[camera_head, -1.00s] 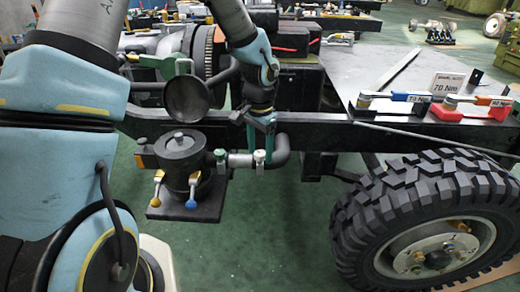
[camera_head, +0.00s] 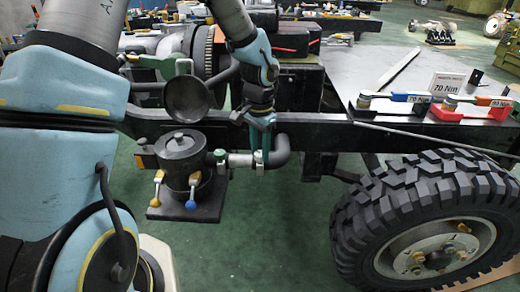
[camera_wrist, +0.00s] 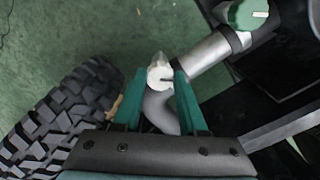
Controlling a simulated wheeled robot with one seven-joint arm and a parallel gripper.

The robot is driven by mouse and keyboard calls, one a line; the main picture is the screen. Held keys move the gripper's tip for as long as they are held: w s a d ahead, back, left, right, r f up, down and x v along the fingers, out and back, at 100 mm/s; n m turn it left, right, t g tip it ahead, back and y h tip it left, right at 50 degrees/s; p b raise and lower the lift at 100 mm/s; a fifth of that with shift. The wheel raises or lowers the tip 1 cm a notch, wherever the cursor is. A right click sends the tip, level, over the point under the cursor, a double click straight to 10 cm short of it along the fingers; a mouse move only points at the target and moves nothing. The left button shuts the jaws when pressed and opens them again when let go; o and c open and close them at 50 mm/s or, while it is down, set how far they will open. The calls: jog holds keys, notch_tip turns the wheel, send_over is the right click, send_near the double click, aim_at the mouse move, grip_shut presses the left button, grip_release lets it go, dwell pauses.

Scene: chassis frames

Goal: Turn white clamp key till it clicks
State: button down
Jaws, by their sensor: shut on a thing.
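The white clamp key (camera_wrist: 158,72) sits on a grey pipe (camera_wrist: 205,55) in the wrist view, between the green fingers of my gripper (camera_wrist: 158,92). In the head view, the white clamp (camera_head: 259,157) shows small just below my gripper (camera_head: 262,142), where the straight pipe meets a dark elbow. My gripper points down from above and is shut on the white clamp key. The fingers hide part of the key in the head view, and its exact angle is hard to tell there.
A green clamp (camera_head: 221,156) sits on the same pipe to the left, near a black round housing (camera_head: 181,158) with yellow and blue-tipped levers. A dark frame beam (camera_head: 370,138) runs behind my gripper. A large tyre (camera_head: 362,225) stands at the right. Green floor lies below.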

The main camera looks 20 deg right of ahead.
jog(key=shift+r, duration=0.1)
jog(key=shift+r+m+p, duration=0.1)
jog(key=shift+m+p, duration=0.85)
jog(key=shift+m, duration=0.05)
jog(key=m+p, duration=0.3)
jog(key=shift+m, duration=0.3)
jog(key=m+p, duration=0.2)
jog(key=m, duration=0.1)
jog(key=shift+m+p, duration=1.05)
jog(key=shift+m, duration=0.55)
jog(key=shift+c, duration=2.2)
grip_release()
jog(key=shift+f, duration=0.2)
